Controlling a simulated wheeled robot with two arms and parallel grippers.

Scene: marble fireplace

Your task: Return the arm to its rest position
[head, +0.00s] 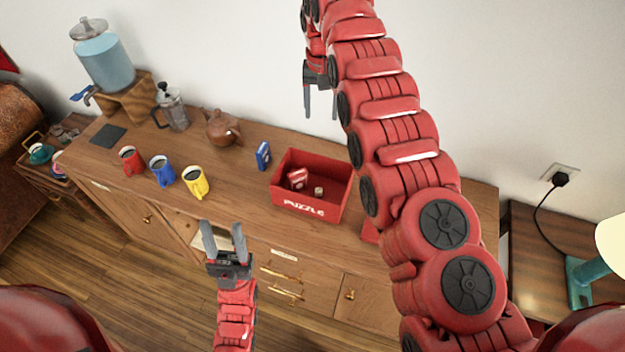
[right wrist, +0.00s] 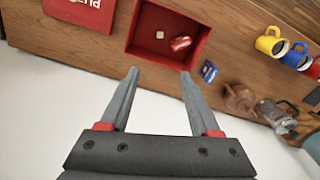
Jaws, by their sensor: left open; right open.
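My right arm (head: 400,140) rises from the lower right and reaches high over the sideboard. Its gripper (head: 321,112) hangs above the back of the sideboard, near the wall, fingers pointing down. In the right wrist view the right gripper (right wrist: 158,75) is open with nothing between its fingers. My left gripper (head: 222,232) is open and empty in front of the sideboard's front edge, fingers pointing up in the picture. A red puzzle box (head: 313,205) stands on the sideboard below the right gripper; it also shows in the right wrist view (right wrist: 140,45). A red packet (head: 298,178) and a small pale cube (head: 319,191) lie in it.
The sideboard (head: 240,210) also holds red (head: 131,161), blue (head: 162,171) and yellow (head: 195,182) mugs, a blue box (head: 263,155), a brown teapot (head: 221,128), a French press (head: 172,108) and a drink dispenser (head: 102,55). A lamp (head: 590,270) stands at the right.

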